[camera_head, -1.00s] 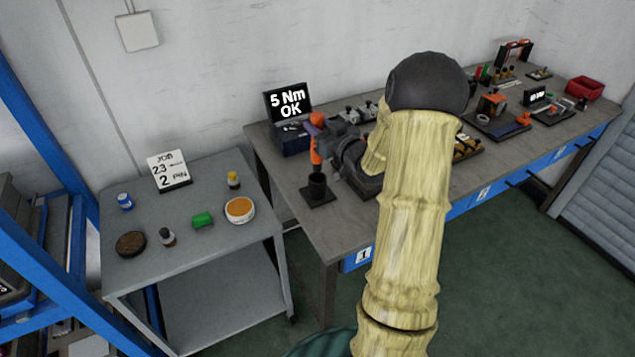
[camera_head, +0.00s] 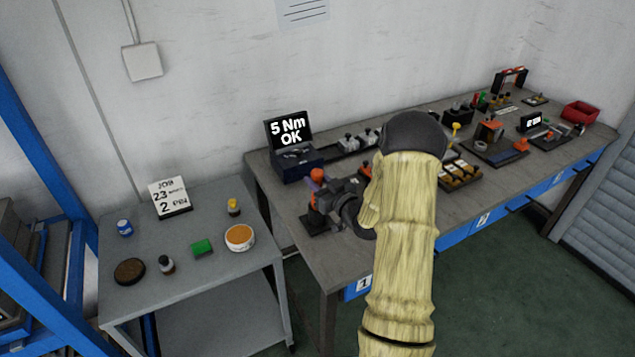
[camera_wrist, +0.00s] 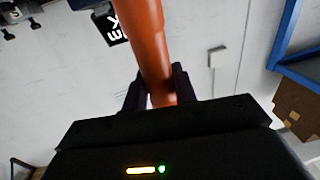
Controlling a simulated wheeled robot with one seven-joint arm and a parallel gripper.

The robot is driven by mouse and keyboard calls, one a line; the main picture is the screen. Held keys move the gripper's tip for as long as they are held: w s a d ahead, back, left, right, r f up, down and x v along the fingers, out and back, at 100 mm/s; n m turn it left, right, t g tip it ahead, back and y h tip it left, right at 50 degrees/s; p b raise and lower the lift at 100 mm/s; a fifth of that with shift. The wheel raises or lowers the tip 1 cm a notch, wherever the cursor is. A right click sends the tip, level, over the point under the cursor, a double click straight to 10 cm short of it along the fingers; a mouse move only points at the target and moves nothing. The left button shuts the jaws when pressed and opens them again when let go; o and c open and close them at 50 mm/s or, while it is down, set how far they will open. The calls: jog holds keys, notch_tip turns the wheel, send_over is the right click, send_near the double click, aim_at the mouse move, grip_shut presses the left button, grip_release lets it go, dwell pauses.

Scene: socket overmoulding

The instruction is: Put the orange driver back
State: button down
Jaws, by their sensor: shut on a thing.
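My gripper (camera_head: 322,195) is shut on the orange driver (camera_head: 317,174) at the near left end of the workbench. In the wrist view the driver (camera_wrist: 150,45) runs up between the two dark fingers (camera_wrist: 158,88). The driver looks upright over a black stand, whose square base (camera_head: 312,224) shows below the gripper. The driver's lower end is hidden by my gripper, so I cannot tell whether it is seated in the stand. My arm hides part of the bench behind.
A screen box (camera_head: 290,150) reading "5 Nm OK" stands just behind the driver. A grey side table (camera_head: 215,275) with small jars and a job sign (camera_head: 169,197) is at left. Grey fixtures (camera_head: 357,142) and brass-coloured parts (camera_head: 460,174) lie farther along the bench.

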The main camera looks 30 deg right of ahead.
jog(key=shift+f, duration=0.25)
jog(key=shift+f, duration=0.2)
jog(key=c, duration=1.1)
grip_release()
jog(key=shift+r, duration=0.25)
jog(key=s, duration=0.4)
jog(key=s+d+b, duration=0.1)
jog(key=s, duration=0.3)
jog(key=s+d+b, duration=0.1)
jog(key=s, duration=0.3)
jog(key=shift+d+f, duration=0.1)
jog(key=shift+w, duration=0.15)
